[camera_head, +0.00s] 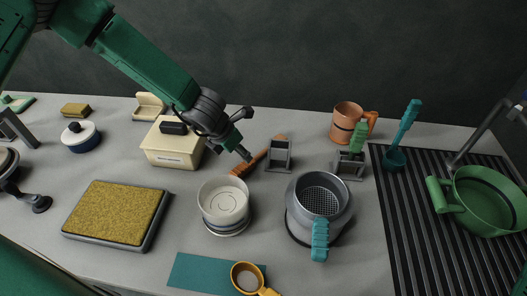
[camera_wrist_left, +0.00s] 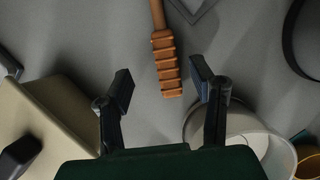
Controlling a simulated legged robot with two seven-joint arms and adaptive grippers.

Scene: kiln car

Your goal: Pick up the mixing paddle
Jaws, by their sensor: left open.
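The mixing paddle appears to be the orange-brown tool with a ribbed handle (camera_head: 248,166) lying on the grey table, its shaft pointing up and right beside a small grey stand. In the left wrist view its ribbed handle (camera_wrist_left: 166,68) lies with its near end between my fingertips in the picture, touching neither. My left gripper (camera_head: 246,134) is open and empty above the handle; its two fingers also show in the left wrist view (camera_wrist_left: 161,87). The paddle's far end is partly hard to make out near the stand. My right gripper is not in view.
A cream box (camera_head: 172,150) stands left of the handle and a white round container (camera_head: 223,222) in front. The grey stand (camera_head: 279,154) is close on the right. A grey strainer pot (camera_head: 304,222) stands front right. A yellow-topped tray (camera_head: 152,232) lies front left.

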